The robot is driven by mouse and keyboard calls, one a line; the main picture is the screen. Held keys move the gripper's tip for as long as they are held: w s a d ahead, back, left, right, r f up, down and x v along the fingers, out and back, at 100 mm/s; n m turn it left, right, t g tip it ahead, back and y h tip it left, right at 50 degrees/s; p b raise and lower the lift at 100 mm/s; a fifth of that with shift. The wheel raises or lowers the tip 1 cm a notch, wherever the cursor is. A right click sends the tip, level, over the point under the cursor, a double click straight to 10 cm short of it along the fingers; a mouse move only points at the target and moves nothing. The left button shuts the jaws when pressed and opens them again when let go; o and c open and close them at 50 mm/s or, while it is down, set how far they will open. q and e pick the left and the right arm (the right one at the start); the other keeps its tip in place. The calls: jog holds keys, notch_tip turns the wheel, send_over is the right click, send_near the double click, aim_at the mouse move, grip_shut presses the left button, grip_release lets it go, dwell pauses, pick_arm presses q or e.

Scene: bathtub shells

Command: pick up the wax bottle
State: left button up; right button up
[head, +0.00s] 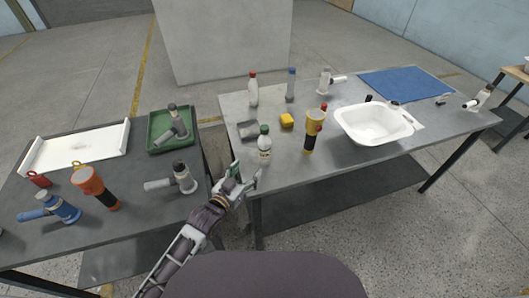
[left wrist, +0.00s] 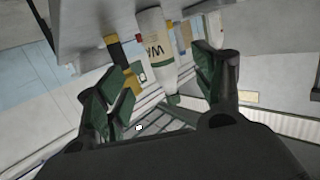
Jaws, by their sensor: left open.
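My left gripper (head: 243,178) is open at the table's front left edge, just in front of and left of the bottle. In the left wrist view its open fingers (left wrist: 163,92) lie either side of the bottle's line, with no visible grip on it. My right gripper is not in view.
Red-capped (head: 253,89) and blue-capped (head: 291,85) bottles stand farther back. A white basin (head: 376,125) is right. A gap separates the two tables.

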aim_at(262, 153)
pick_arm(q)
jog(key=shift+d+r, duration=0.15)
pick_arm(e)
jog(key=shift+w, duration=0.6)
pick_arm(q)
jog(key=shift+w, duration=0.2)
jog(key=shift+x, duration=1.3)
jog(key=shift+w+d, duration=0.35)
jog(key=shift+w, duration=0.25)
jog(key=shift+x, duration=2.2)
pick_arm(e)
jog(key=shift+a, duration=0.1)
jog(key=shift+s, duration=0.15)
